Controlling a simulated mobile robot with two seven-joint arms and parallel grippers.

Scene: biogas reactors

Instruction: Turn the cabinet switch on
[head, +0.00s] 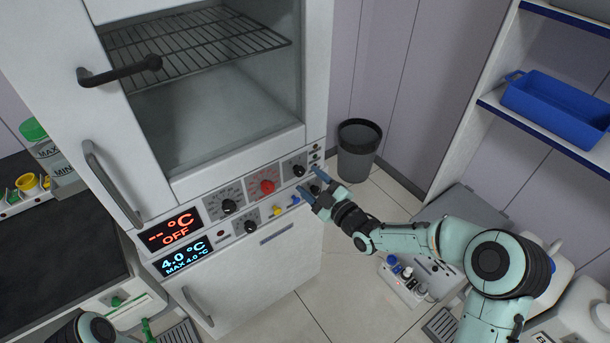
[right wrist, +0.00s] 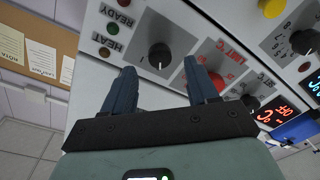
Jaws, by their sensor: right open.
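The white cabinet (head: 275,120) has a front control panel with a black rotary knob (head: 298,170) on a grey plate at its upper right end. In the right wrist view this black knob (right wrist: 159,56) shows just beyond and between my fingertips, with "HEAT" and "READY" lamps beside it. My right gripper (head: 313,186) is open and empty in front of the panel's right end; its two blue fingers (right wrist: 160,68) are apart, and no contact with the knob is visible. The upper display (head: 173,230) reads "-- °C OFF" in red. My left gripper is out of view.
A red knob (head: 267,187) and another black knob (head: 228,206) sit left of the switch knob. Yellow (head: 277,211) and blue (head: 295,200) knobs lie below. A dark bin (head: 358,148) stands right of the cabinet. A blue tray (head: 560,106) rests on the right shelf.

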